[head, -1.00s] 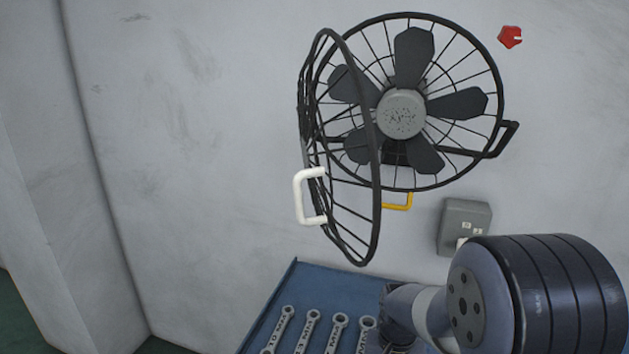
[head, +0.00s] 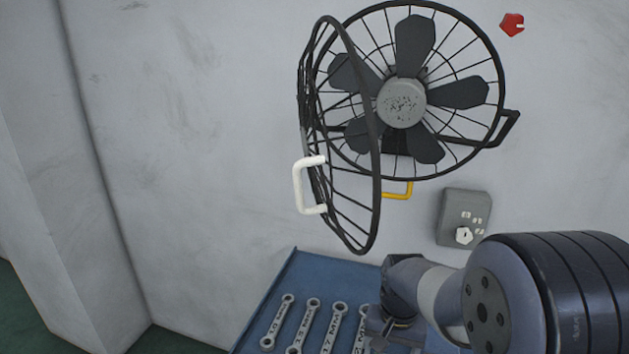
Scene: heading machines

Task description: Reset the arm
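My arm reaches in from the lower right of the head view, with its large dark joint in front. My gripper (head: 392,328) is at the arm's far end, low over the blue bench top, beside the rightmost wrench. It is small and partly hidden by my wrist, and its fingers cannot be made out. I cannot tell whether it is open or shut, or whether it touches the wrench.
Several wrenches (head: 278,322) lie in a row on the blue bench (head: 262,312). Above is a wall fan (head: 401,103) with its cage front (head: 345,205) swung open, bearing a white handle (head: 298,188). A grey switch box (head: 452,207) and a red knob (head: 512,25) are on the wall.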

